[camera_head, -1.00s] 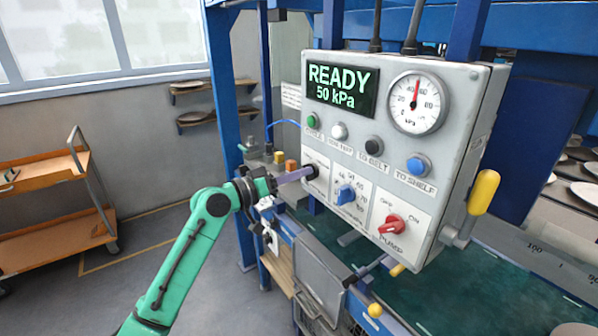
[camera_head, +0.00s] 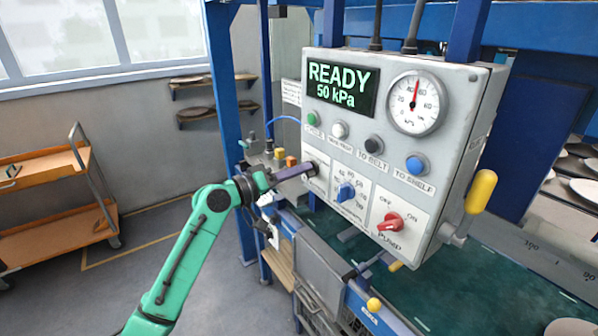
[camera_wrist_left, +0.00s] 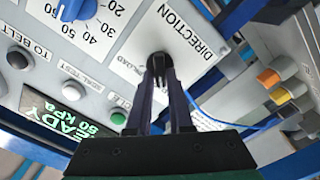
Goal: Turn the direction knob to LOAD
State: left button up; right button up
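The grey control box (camera_head: 455,130) has a DIRECTION panel at its lower left. In the left wrist view the black direction knob (camera_wrist_left: 160,62) sits on this panel, with the DIRECTION label on one side and the LOAD label (camera_wrist_left: 130,71) on the other. My left gripper (camera_head: 308,170) reaches the panel from the left. In the wrist view its two dark fingers (camera_wrist_left: 161,76) come together on the knob's sides. The fingers cover much of the knob, so its exact pointing is hard to read. My right gripper is in neither view.
The display (camera_head: 341,88) reads READY 50 kPa. Beside the direction panel are a blue dial (camera_head: 346,192) and a red PUMP knob (camera_head: 391,223). A row of push buttons lies above. A yellow-handled lever (camera_head: 482,191) is on the box's right side. A wooden cart (camera_head: 50,236) stands far left.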

pick_arm(q)
jog(key=o, duration=0.3)
jog(key=shift+a+f, duration=0.1)
jog(key=shift+a, duration=0.05)
